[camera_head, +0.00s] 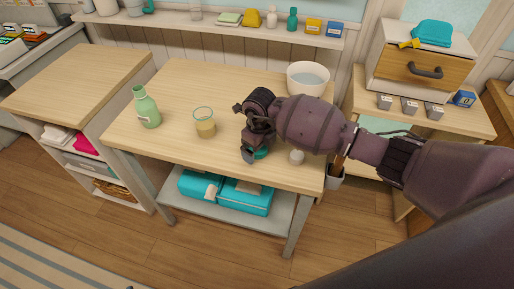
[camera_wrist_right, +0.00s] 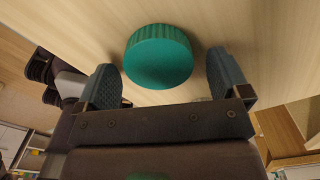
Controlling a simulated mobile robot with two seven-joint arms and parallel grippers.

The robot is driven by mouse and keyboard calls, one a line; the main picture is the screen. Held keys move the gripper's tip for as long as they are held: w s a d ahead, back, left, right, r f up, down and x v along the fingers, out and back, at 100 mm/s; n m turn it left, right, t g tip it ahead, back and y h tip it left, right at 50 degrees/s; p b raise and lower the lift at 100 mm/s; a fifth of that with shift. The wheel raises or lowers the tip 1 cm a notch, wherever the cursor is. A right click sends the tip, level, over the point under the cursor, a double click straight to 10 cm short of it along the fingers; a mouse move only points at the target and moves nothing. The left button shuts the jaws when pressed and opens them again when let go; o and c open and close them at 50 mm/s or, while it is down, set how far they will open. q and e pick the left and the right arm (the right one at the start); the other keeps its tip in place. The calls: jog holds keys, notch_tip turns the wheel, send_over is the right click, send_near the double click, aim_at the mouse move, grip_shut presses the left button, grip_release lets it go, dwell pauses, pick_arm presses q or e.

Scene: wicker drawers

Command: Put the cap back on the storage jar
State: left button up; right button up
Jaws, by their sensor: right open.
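The teal cap (camera_head: 262,153) lies on the wooden table, partly hidden by my right gripper in the head view. In the right wrist view the cap (camera_wrist_right: 158,57) is round with a ridged side. My right gripper (camera_head: 251,154) is low over the table. In the wrist view its fingers (camera_wrist_right: 163,80) are spread wide, one on each side of the cap, with gaps between them and the cap. The storage jar (camera_head: 204,122) is clear glass with beige contents. It stands upright and uncapped, left of my right gripper. My left gripper is not in view.
A green bottle (camera_head: 146,107) stands left of the jar. A white bowl (camera_head: 308,78) is at the back right, and a small white object (camera_head: 296,157) sits right of the gripper. Teal boxes (camera_head: 246,197) are on the shelf below. The table's front left is clear.

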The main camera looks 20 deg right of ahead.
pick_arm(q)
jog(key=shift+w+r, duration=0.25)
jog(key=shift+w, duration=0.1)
pick_arm(e)
jog(key=c, duration=0.9)
pick_arm(q)
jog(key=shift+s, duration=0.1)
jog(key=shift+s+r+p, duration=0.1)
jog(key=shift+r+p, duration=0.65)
jog(key=shift+p, duration=0.35)
pick_arm(e)
notch_tip(320, 180, up, 20)
